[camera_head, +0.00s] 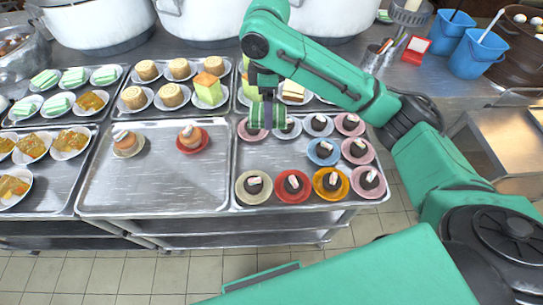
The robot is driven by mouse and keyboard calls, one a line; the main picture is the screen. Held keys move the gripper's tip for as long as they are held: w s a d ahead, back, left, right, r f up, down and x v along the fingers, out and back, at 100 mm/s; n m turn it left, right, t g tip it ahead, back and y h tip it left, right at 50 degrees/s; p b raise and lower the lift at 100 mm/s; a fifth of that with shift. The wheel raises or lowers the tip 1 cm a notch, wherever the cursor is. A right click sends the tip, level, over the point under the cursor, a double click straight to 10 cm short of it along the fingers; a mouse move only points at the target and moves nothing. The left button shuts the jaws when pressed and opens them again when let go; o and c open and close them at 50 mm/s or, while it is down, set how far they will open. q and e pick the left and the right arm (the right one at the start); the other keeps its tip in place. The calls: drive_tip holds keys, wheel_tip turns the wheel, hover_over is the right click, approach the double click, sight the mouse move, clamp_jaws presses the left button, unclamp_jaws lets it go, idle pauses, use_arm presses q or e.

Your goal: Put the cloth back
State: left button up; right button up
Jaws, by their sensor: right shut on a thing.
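My right gripper (267,108) comes in from the right side of the head view and points down over the back left part of the right-hand tray of cakes. I cannot tell whether the cloth touches anything below. My left gripper is not in view.
The right-hand tray (238,175) holds several small dark cakes on coloured plates. The middle tray (155,190) has two plates and much bare room. Large white pots (100,22) stand behind. Blue buckets (474,55) and a red-framed card (415,48) stand at the back right.

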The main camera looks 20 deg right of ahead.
drive_tip(key=shift+w+r+n, duration=0.1)
drive_tip(key=shift+n, duration=0.4)
approach(269, 160)
wheel_tip(269, 160, down, 5)
drive_tip(key=shift+f+p, duration=0.1)
drive_tip(key=shift+p, duration=0.3)
drive_tip(key=shift+w+f, duration=0.1)
drive_tip(key=shift+f, duration=0.3)
drive_tip(key=o, duration=1.3)
drive_tip(key=shift+f, duration=0.1)
drive_tip(key=shift+o, duration=0.2)
wheel_tip(269, 160, up, 12)
drive_tip(key=b, duration=0.1)
drive_tip(key=shift+b, duration=0.3)
